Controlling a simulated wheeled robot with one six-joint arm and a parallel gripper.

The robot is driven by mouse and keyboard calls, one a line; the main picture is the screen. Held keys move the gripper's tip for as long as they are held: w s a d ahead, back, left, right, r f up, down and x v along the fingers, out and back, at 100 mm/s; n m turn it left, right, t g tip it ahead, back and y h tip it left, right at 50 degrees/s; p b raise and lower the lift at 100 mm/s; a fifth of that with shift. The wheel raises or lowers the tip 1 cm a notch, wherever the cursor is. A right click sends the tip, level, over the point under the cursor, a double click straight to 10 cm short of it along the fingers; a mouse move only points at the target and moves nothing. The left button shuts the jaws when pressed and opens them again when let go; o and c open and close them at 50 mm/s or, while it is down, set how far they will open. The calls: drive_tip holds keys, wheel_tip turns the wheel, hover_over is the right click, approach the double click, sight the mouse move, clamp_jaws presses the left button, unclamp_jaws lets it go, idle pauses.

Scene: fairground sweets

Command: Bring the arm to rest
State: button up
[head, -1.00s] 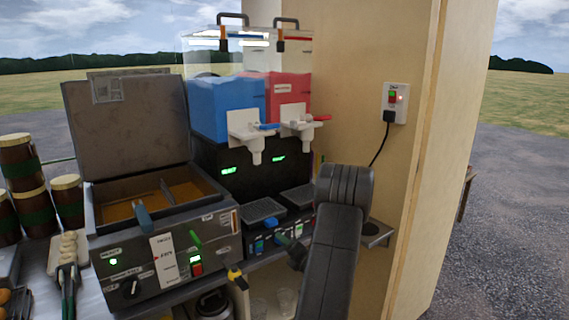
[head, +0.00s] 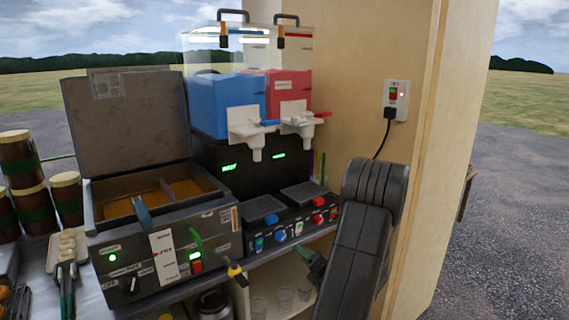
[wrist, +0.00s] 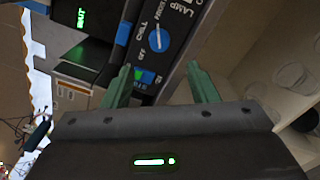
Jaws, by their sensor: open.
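My arm (head: 355,255) is folded in front of the right part of the counter. My gripper (wrist: 158,68) is open, with its two green fingers apart and nothing between them. In the wrist view it is close to the control panel (wrist: 165,20) of the drink machine, near a blue knob (wrist: 159,39). In the head view only a small dark green part of the gripper shows left of my arm, below the machine's front panel; the fingertips are hard to make out there.
The drink machine has a blue tank (head: 222,105) and a red tank (head: 288,92). A fryer (head: 165,255) with its lid up stands to its left. Clear cups (head: 284,297) stand on the shelf below. A wooden wall (head: 345,60) with a socket (head: 396,98) is at right.

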sight(283, 239)
drive_tip(key=p+x, duration=0.1)
drive_tip(key=x, duration=0.9)
drive_tip(key=shift+a, duration=0.1)
drive_tip(key=shift+f+n+b, duration=0.2)
drive_tip(key=shift+n+b, duration=0.3)
drive_tip(key=shift+b, duration=0.05)
drive_tip(key=shift+s+r+n+b, duration=0.1)
drive_tip(key=shift+n+b, duration=0.5)
drive_tip(key=shift+n, duration=0.3)
drive_tip(key=n+b, duration=0.2)
drive_tip(key=n, duration=0.1)
drive_tip(key=shift+n, duration=0.3)
drive_tip(key=n+b, duration=0.3)
drive_tip(key=n, duration=0.1)
drive_tip(key=n+b, duration=0.2)
drive_tip(key=n, duration=0.3)
drive_tip(key=shift+n, duration=0.3)
drive_tip(key=shift+r+n+b, duration=0.15)
drive_tip(key=shift+n+b, duration=0.3)
drive_tip(key=shift+n, duration=1.85)
